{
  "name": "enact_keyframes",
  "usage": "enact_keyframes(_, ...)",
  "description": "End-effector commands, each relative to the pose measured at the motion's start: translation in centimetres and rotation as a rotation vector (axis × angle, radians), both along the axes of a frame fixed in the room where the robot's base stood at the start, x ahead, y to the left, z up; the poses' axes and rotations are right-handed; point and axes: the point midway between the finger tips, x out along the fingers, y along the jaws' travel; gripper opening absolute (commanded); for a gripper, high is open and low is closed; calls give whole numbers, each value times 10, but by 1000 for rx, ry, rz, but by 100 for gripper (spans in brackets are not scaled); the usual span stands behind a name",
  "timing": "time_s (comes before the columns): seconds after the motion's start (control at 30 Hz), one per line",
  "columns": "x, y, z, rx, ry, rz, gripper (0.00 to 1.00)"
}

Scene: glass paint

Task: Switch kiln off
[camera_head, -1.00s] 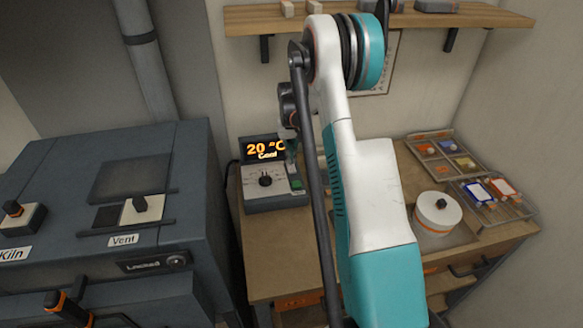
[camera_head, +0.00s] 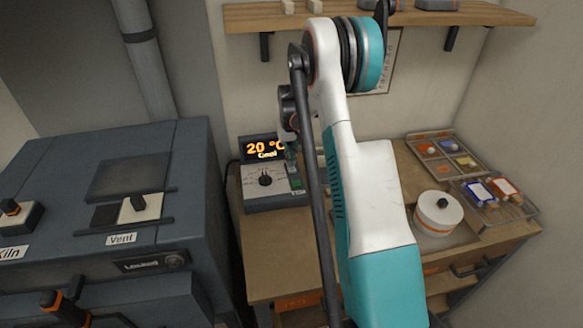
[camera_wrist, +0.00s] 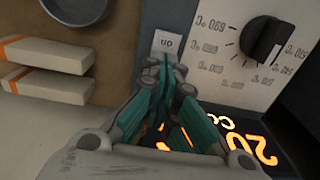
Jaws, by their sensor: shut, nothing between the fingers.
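The dark kiln (camera_head: 95,190) stands at the left in the head view. The switch above the "Kiln" label (camera_head: 12,212) has an orange and black knob and is partly cut off by the left edge. A grey control box (camera_head: 258,198) with a black dial (camera_head: 265,179) stands on the bench. Its display (camera_head: 262,148) reads 20 °C in orange. My gripper (camera_head: 291,164) is over the right part of this box. In the wrist view my gripper's fingers (camera_wrist: 172,82) are shut and empty beside a small labelled plate (camera_wrist: 167,44); they partly cover the box face.
A white round pot (camera_head: 438,215) and trays (camera_head: 490,195) lie on the bench (camera_head: 285,245) at the right. A shelf (camera_head: 480,16) is above. My arm blocks the middle of the head view.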

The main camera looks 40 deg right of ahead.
Motion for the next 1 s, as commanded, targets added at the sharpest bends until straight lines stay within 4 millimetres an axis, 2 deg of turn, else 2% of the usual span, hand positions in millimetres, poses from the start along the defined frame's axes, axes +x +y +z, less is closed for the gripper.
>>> enact_keyframes(0.67,0,0,-7,0,0,0,0)
enact_keyframes(1.0,0,0,14,0,0,0,0)
